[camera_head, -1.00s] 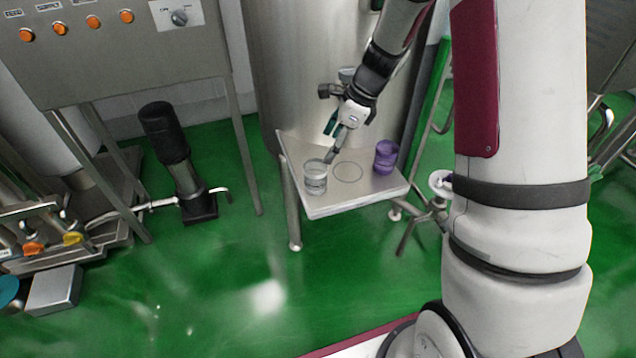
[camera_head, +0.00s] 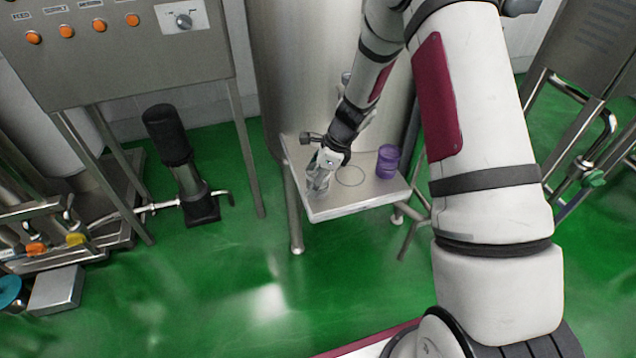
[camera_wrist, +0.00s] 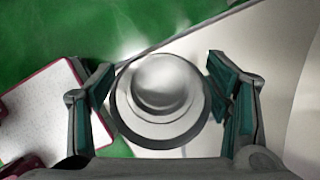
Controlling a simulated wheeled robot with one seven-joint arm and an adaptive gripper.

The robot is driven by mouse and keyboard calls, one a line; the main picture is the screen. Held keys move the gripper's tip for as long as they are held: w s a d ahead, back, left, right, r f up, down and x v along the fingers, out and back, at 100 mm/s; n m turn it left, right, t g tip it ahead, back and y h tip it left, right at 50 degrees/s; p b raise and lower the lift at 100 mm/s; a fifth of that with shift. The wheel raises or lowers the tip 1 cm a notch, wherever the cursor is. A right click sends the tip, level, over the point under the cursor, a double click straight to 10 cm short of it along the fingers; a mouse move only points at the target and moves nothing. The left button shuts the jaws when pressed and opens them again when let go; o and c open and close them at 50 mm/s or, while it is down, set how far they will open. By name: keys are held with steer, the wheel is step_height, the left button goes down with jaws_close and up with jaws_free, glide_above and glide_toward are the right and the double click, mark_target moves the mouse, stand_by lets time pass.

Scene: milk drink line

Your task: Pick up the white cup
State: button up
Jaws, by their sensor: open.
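The white cup (camera_wrist: 160,88) shows from above in the wrist view, round and pale, between the two open fingers of my gripper (camera_wrist: 168,95). A gap shows between the cup and the right finger; the left finger is very close to its rim, and I cannot tell if they touch. In the head view my gripper (camera_head: 321,174) is low over the left part of the small steel table (camera_head: 350,203). There it hides most of the cup (camera_head: 316,190).
A purple cup (camera_head: 387,161) stands on the right side of the table. A drawn circle (camera_head: 350,176) between the two is empty. A large steel tank (camera_head: 300,70) rises right behind the table. A black-topped pump (camera_head: 180,160) stands on the green floor at left.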

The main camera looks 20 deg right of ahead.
steer(key=shift+w+a+f, duration=0.15)
steer(key=shift+a+f, duration=0.05)
steer(key=shift+f, duration=0.35)
steer(key=c, duration=1.1)
